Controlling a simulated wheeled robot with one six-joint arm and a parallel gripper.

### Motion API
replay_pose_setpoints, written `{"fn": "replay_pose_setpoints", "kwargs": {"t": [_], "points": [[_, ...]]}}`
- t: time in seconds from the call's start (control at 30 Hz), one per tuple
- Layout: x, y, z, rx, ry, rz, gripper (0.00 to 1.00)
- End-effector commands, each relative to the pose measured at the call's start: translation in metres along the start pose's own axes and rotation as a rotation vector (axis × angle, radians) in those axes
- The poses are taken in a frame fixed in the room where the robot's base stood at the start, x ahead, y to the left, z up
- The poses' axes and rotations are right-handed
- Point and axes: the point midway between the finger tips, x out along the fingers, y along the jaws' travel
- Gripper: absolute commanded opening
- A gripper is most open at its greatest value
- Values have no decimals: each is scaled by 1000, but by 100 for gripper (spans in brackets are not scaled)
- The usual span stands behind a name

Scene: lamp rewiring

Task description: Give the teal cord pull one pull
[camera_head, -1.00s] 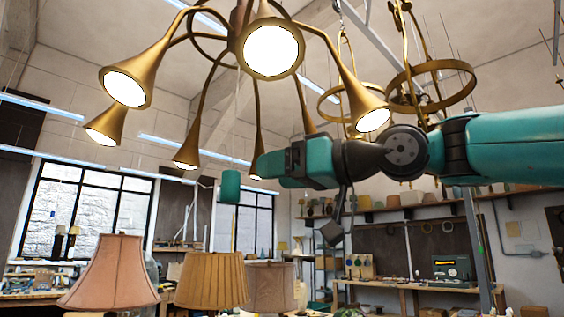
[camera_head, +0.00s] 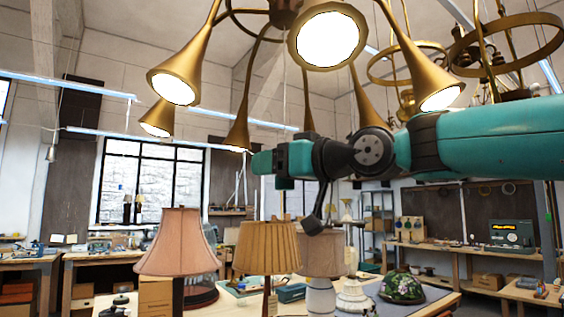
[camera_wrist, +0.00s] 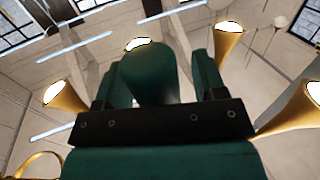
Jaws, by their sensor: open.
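The teal cord pull (camera_wrist: 154,76) is a rounded cylinder in the middle of the wrist view. It stands between the two open fingers of my gripper (camera_head: 264,163), with a gap showing on either side. How deep it sits between the fingers is hard to tell. In the head view I cannot make out the pull apart from the teal gripper, which points left below the brass chandelier (camera_head: 327,38). A thin pale cord runs down from the chandelier towards the gripper.
Lit brass horn shades hang around and above my gripper, one (camera_head: 174,79) at the left and one (camera_head: 436,89) close above my arm. Lampshades, including a pink one (camera_head: 178,243) and a pleated tan one (camera_head: 267,249), stand on a table below.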

Motion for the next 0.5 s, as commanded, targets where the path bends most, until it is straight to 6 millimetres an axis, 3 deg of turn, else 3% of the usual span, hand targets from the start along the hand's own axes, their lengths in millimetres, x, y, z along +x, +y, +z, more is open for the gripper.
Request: {"fn": "replay_pose_setpoints", "kwargs": {"t": [0.1,0.33,0.5], "points": [[0,0,0,0,0,0,64],[0,0,0,0,-1,0,11],[0,0,1,0,-1,0,11]]}}
